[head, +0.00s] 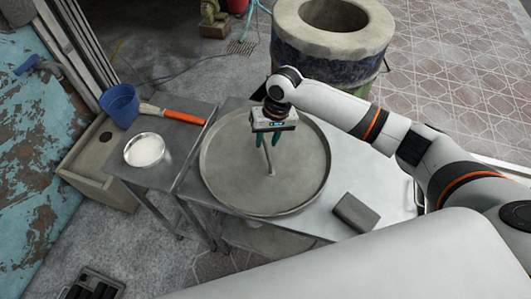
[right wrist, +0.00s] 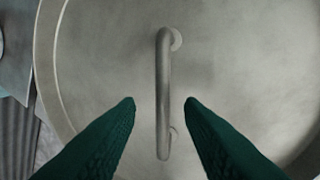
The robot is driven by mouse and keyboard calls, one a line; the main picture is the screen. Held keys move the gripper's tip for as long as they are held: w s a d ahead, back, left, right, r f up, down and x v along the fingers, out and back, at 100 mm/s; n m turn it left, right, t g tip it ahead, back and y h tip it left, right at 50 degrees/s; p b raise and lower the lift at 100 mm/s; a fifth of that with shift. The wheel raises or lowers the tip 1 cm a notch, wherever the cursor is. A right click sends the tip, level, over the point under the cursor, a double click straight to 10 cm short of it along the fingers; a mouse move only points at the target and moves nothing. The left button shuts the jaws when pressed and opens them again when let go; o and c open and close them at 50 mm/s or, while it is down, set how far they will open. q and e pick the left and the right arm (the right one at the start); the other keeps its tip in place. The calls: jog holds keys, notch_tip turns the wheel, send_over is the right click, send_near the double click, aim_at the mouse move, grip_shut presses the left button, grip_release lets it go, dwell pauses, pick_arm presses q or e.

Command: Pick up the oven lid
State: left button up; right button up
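The oven lid (head: 230,170) is a large round grey metal disc with a raised rim. It lies flat on the metal table, with a bar handle (head: 268,160) standing near its middle. In the right wrist view the lid (right wrist: 240,80) fills most of the picture and the handle (right wrist: 162,95) runs up and down. My right gripper (head: 267,138) is over the lid at the handle. Its green fingers (right wrist: 160,102) are apart, one on each side of the handle, with gaps showing. My left gripper is not in view.
The barrel oven (head: 330,50) with an open round top stands behind the table (head: 315,215). A grey block (head: 355,213) lies right of the lid. On the left are a bowl of white stuff (head: 145,150), an orange-handled brush (head: 172,114) and a blue bucket (head: 120,105).

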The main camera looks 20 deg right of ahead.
aim_at(266, 145)
jog(key=shift+a+f, duration=0.15)
jog(key=shift+f, duration=0.85)
jog(key=shift+a+f, duration=0.1)
jog(key=shift+f, duration=0.85)
grip_shut()
jog(key=shift+w+r, duration=0.1)
jog(key=shift+r, duration=0.05)
